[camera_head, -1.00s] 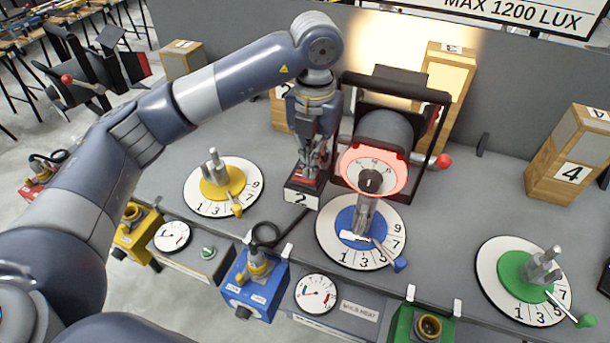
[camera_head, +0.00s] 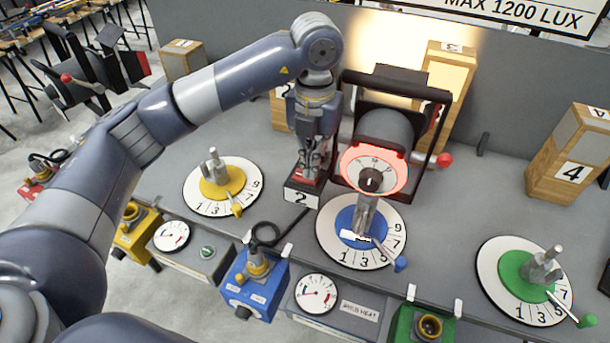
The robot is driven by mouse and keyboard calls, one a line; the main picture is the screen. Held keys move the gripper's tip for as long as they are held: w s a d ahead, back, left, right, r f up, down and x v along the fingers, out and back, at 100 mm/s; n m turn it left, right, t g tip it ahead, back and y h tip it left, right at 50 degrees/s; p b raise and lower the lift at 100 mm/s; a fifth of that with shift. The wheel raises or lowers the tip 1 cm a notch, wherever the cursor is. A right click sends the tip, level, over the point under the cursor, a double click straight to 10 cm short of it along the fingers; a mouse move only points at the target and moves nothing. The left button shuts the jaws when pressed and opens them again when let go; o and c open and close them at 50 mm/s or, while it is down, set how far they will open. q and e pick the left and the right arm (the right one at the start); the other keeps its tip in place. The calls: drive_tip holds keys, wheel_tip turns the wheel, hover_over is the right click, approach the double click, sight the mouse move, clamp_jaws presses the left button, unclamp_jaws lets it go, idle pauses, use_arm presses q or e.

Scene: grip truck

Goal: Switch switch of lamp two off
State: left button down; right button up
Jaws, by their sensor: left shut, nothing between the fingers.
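The switch of lamp two is a red rocker (camera_head: 304,178) on a dark box with a white label "2" (camera_head: 301,197), in the middle of the bench. My left gripper (camera_head: 315,178) points down at this switch with its fingers shut and nothing held. Its fingertips are at or just above the red part; contact cannot be told, and they hide part of it. Lamp two (camera_head: 386,132) stands just right of the gripper in a black frame. Its front ring glows red and light falls on the wall behind. My right gripper is not in view.
A red knob (camera_head: 444,160) sticks out from the lamp frame. In front are a yellow dial (camera_head: 222,182), a blue dial (camera_head: 361,222) and a green dial (camera_head: 522,270) with upright metal posts. A wooden block marked "4" (camera_head: 572,172) stands at right.

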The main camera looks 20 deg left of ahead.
use_arm(q)
drive_tip(key=shift+f+b, duration=0.7)
drive_tip(key=shift+f, duration=0.2)
drive_tip(key=shift+r, duration=0.1)
drive_tip(key=shift+r+p, duration=2)
drive_tip(key=shift+r, duration=1.5)
drive_tip(key=shift+f, duration=0.1)
